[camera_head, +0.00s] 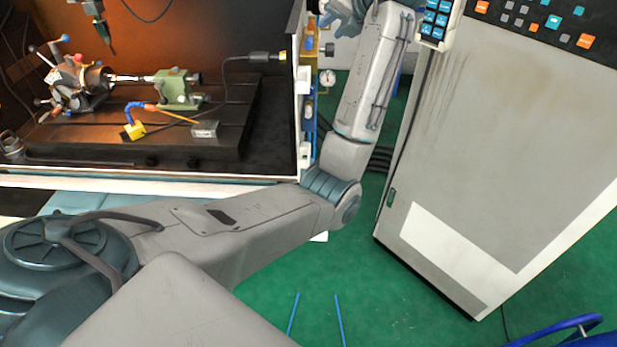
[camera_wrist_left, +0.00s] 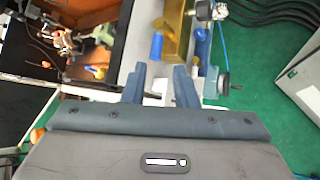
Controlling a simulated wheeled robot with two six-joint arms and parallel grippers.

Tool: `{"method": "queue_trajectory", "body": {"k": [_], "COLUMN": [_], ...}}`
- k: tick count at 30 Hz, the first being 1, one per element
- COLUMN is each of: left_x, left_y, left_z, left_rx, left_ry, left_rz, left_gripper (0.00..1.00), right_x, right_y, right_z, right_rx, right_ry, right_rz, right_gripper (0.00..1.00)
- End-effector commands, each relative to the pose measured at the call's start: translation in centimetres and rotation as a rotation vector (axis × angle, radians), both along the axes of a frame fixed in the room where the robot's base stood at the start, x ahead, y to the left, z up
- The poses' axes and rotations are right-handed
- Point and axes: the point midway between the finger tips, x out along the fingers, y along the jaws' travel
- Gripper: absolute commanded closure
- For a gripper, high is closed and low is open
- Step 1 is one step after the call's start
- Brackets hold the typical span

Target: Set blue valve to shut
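A blue knob (camera_wrist_left: 156,46) sits on a brass-coloured block (camera_wrist_left: 174,32) at the machine's side in the left wrist view. I cannot tell for sure that it is the blue valve, or how it is set. My left gripper (camera_wrist_left: 160,84) is open, with the knob just beyond its fingertips and apart from them. In the head view my left gripper (camera_head: 331,16) is at the top edge, partly cut off, beside the enclosure's side panel (camera_head: 309,60). My right gripper is in neither view.
The machine bed (camera_head: 190,140) carries a chuck (camera_head: 80,84) and a green tailstock (camera_head: 176,89). A grey cabinet (camera_head: 490,130) stands to the right. Green floor between them is clear.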

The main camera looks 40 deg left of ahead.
Motion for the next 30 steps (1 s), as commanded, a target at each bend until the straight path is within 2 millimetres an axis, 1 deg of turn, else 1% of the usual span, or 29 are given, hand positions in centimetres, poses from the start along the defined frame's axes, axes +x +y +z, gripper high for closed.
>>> {"method": "queue_trajectory", "body": {"k": [1,3,4,6,16,23,30], "left_x": [-0.2,-0.7,-0.9,-0.8,-1.4,-2.3,-3.7], "left_y": [-1.0,-2.0,-2.2,-1.7,-1.3,-1.2,-1.1], "left_z": [0.4,1.3,1.2,-0.6,-7.1,-11.7,-16.2], "left_rx": [-0.003,-0.003,0.000,0.019,0.090,0.142,0.201], "left_ry": [-0.005,-0.005,0.004,0.066,0.293,0.449,0.608], "left_rz": [-0.003,-0.004,-0.007,-0.056,-0.285,-0.449,-0.626], "left_gripper": [0.74,0.74,0.74,0.74,0.74,0.74,0.74], "right_x": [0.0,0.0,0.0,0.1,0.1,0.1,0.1], "right_y": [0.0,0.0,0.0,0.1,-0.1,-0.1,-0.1], "right_z": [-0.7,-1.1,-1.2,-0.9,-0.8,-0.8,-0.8], "right_rx": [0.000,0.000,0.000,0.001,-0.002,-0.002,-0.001], "right_ry": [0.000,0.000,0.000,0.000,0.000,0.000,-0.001], "right_rz": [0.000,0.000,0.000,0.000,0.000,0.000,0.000], "right_gripper": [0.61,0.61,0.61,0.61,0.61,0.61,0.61]}}
